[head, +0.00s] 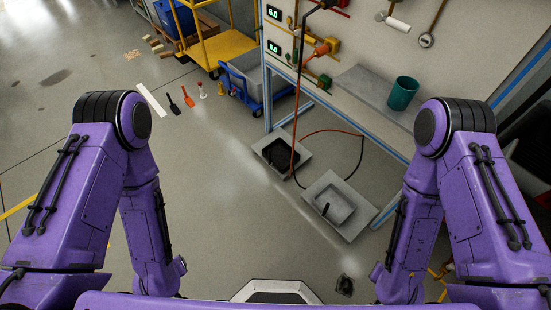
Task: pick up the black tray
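A black tray-like shape (280,153) sits in the recess of a light grey square block on the floor, at the foot of the workbench. An orange cable passes in front of it, and its depth and rim are hard to make out. My left and right arms reach down at the two sides of the head view. Neither gripper shows, and both arms are well apart from the black shape.
A second grey block (362,219) with a grey recess and a small dark piece lies nearer. The workbench (385,95) holds a teal cup (403,93). A yellow cart (228,47) and blue trolley (252,82) stand behind. The floor centre-left is clear.

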